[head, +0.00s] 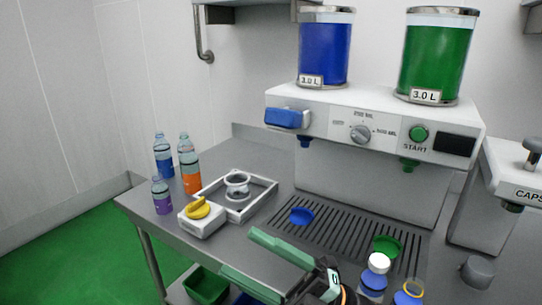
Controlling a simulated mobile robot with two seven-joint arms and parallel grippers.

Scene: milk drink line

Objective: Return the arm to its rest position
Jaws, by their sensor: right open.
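My right gripper (238,251) reaches in from the bottom edge, over the front of the steel table. Its two green fingers are spread apart and nothing shows between them. The fingers point up and to the left, toward the white frame-like tray. Part of my right arm is cut off by the bottom edge. My left gripper is not in view.
A white-capped blue bottle (373,284) is near my gripper.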

